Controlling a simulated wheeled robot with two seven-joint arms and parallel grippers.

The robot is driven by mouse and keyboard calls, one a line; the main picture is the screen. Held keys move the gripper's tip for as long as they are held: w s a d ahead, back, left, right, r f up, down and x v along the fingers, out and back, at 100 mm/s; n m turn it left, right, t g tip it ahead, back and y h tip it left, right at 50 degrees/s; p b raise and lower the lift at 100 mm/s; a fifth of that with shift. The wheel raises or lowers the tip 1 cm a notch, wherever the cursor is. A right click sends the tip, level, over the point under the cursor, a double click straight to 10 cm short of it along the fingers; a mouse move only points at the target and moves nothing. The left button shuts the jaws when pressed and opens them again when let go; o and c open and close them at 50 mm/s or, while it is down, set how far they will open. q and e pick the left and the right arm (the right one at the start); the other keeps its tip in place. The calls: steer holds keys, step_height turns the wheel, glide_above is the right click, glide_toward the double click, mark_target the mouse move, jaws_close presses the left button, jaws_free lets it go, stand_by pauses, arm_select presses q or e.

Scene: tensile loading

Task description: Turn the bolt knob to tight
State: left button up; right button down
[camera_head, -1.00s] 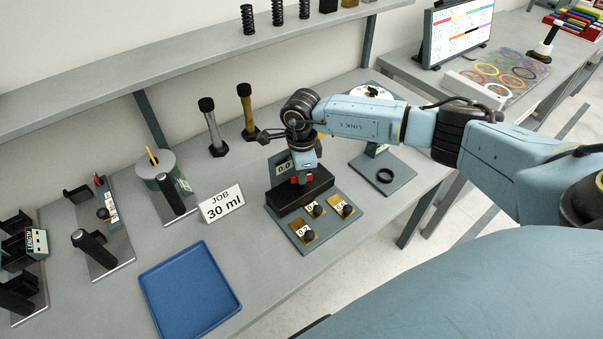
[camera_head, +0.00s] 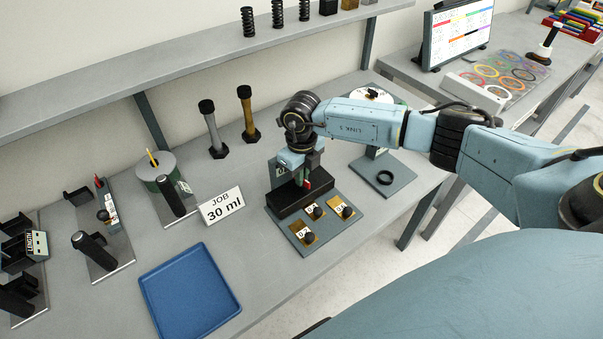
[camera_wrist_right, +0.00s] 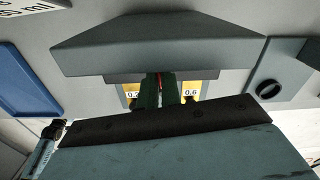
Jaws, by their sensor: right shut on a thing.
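My right gripper (camera_head: 306,178) points down over the black block (camera_head: 287,203) of the small station in the middle of the bench. Its dark fingers are closed around a small part with a red face (camera_head: 310,184), which I take to be the bolt knob. In the right wrist view the two dark green fingers (camera_wrist_right: 159,90) stand close together with a sliver of red between them. Most of the knob is hidden by the fingers, and no tight mark can be read. The upright label behind is mostly covered by the wrist. My left gripper is not in view.
Yellow plates with black knobs (camera_head: 313,212) lie on the station's base in front of the block. A ring stand (camera_head: 386,178) is to the right, a "JOB 30 ml" card (camera_head: 222,206) to the left. A blue tray (camera_head: 190,290) lies front left. Two tall bolts (camera_head: 248,114) stand behind.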

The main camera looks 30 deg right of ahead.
steer(key=m, duration=0.3)
steer(key=shift+r+m+p, duration=0.1)
steer(key=shift+m+p, duration=0.25)
steer(key=shift+m, duration=0.05)
steer(key=m+p, duration=0.1)
steer(key=m, duration=0.3)
steer(key=shift+m, duration=0.3)
steer(key=c, duration=1.6)
jaws_free()
step_height(320, 180, up, 13)
steer(key=b, duration=0.1)
steer(key=shift+r, duration=0.15)
